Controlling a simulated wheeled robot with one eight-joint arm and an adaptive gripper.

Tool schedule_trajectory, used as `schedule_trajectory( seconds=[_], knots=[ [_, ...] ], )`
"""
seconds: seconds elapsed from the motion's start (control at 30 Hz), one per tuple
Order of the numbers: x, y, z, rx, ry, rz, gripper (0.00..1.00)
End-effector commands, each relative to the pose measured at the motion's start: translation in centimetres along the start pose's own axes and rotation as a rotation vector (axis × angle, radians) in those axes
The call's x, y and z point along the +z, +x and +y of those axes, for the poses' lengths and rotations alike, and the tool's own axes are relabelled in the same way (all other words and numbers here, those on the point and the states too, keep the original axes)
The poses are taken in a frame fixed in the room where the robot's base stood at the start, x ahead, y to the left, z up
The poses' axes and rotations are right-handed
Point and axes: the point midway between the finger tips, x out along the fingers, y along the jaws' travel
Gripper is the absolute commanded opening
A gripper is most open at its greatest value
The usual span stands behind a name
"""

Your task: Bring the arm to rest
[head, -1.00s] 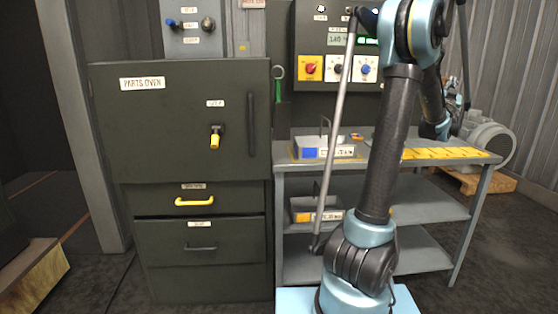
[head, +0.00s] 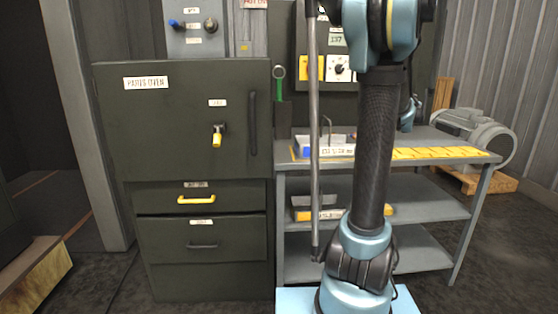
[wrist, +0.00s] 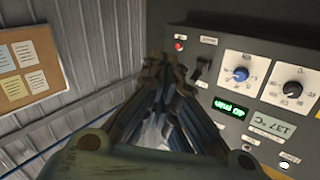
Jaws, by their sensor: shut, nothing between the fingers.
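My gripper (wrist: 165,92) shows in the wrist view with its fingers together and nothing between them. It points toward the corner between a corrugated wall and a grey control panel (wrist: 235,135). The panel has a blue knob, a black knob, a red button, a lit green display and a readout of 137 °C. How far the fingers are from the panel I cannot tell. In the head view my arm stands nearly upright in front of the shelf bench, and my gripper is not visible there.
The parts oven (head: 180,120) is closed, with a yellow-handled drawer (head: 199,196) below. A grey shelf bench (head: 440,208) stands behind my arm, with a tray (head: 312,147) on top. A motor (head: 485,135) sits on a pallet at the right. A notice board (wrist: 28,70) hangs on the wall.

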Motion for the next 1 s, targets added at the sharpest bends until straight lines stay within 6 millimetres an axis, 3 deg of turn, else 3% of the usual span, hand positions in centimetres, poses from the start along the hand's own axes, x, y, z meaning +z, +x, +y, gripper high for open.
schedule_trajectory(
  seconds=[0.2, 0.5, 0.77, 1.0],
  knots=[
    [6.2, -7.0, -3.5, -0.013, -0.056, -0.232, 0.0],
    [15.4, -18.3, -6.3, -0.065, -0.164, -0.56, 0.0],
    [23.2, -29.6, -6.7, -0.143, -0.289, -0.845, 0.0],
    [29.7, -40.3, -5.2, -0.239, -0.426, -1.103, 0.0]
  ],
)
